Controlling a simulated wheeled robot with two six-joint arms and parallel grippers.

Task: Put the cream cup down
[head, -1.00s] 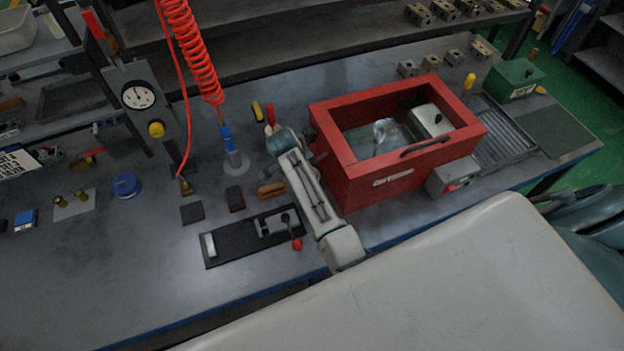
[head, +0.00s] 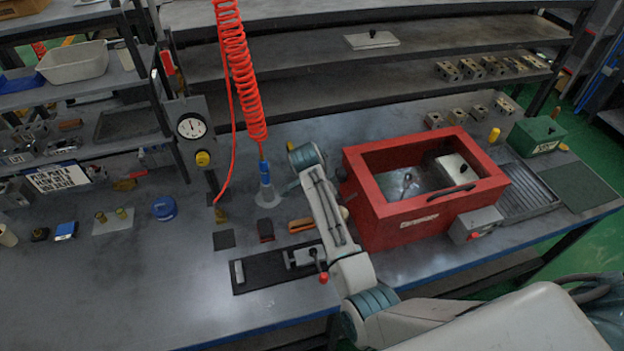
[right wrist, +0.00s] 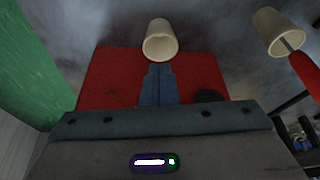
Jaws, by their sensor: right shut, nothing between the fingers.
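In the right wrist view a cream cup (right wrist: 160,40) is just beyond the tips of my right gripper (right wrist: 157,68). Its blue fingers are shut with nothing between them. The cup is outside the fingers; whether it touches the tips I cannot tell. A second cream cup (right wrist: 278,32) is at the upper right, with a red-handled tool across it. In the head view my right arm reaches over the bench (head: 120,285) beside the red box; its fingers are hidden there. A cream cup (head: 7,236) is partly cut off at the left edge. My left gripper is out of view.
The open-topped red box (head: 420,218) stands right of the arm. A black fixture plate (head: 262,278) lies left of it. A coiled red hose (head: 243,80) hangs above the bench. A green box (head: 537,137) is at the right. The bench's front left is clear.

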